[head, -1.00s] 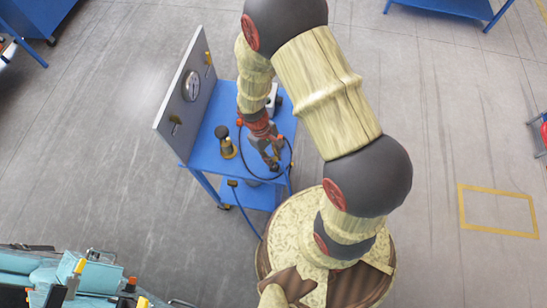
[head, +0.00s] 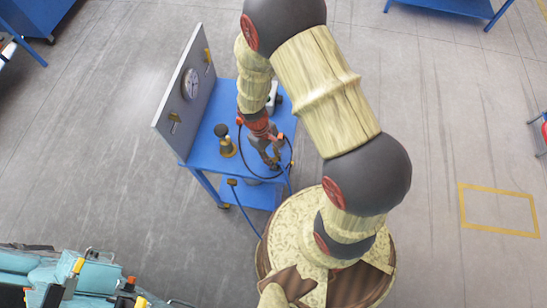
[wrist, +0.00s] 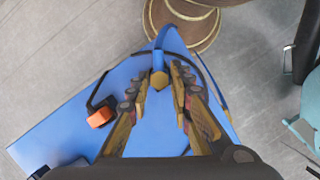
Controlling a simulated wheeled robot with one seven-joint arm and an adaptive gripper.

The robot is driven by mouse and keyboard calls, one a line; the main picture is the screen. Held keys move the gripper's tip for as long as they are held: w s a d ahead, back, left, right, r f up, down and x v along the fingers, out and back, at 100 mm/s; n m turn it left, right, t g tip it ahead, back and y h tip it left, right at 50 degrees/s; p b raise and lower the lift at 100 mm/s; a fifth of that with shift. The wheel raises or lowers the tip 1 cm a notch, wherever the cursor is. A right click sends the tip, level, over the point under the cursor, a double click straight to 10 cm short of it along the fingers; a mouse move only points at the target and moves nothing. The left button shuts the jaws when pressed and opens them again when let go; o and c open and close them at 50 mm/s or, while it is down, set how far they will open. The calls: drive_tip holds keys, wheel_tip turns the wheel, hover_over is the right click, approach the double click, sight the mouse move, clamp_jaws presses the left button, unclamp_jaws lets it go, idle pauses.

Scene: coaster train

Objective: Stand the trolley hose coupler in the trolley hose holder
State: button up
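The blue trolley (head: 205,158) stands left of my arm. My gripper (head: 273,162) is low over its right part, fingers pointing down. In the wrist view my gripper (wrist: 160,77) has its fingertips close on both sides of a brass hexagonal piece (wrist: 159,80), which looks like the hose coupler; no clear gap shows. A blue part (wrist: 158,60) adjoins it. The dark hose (head: 289,170) loops around my gripper. A dark-topped brass piece (head: 226,145) stands on the trolley top; I cannot tell if it is the hose holder.
A grey upright panel (head: 187,95) with a round gauge (head: 191,84) borders the trolley's left side. An orange fitting (wrist: 100,117) on the hose lies left of my fingers. A lower blue shelf (head: 262,195) is below. Teal equipment (head: 95,278) is at the bottom left.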

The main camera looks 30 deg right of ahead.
drive_tip(key=o, duration=0.4)
drive_tip(key=v, duration=1.2)
idle(0.4)
drive_tip(key=s+r+m+t+b, duration=0.1)
drive_tip(key=s+r+t+b, duration=0.2)
drive_tip(key=r+b, duration=0.2)
drive_tip(key=s+d+r+m+t+y+b, duration=0.1)
drive_tip(key=s+r+m+t+b, duration=0.1)
drive_tip(key=r+b, duration=0.3)
drive_tip(key=s+d+r+m+t+b, duration=0.1)
drive_tip(key=s+r+t+b, duration=0.2)
drive_tip(key=s+r+b, duration=0.1)
drive_tip(key=shift+s+r+m+t+y+b, duration=0.3)
drive_tip(key=shift+r+b, duration=0.2)
drive_tip(key=shift+b, duration=0.35)
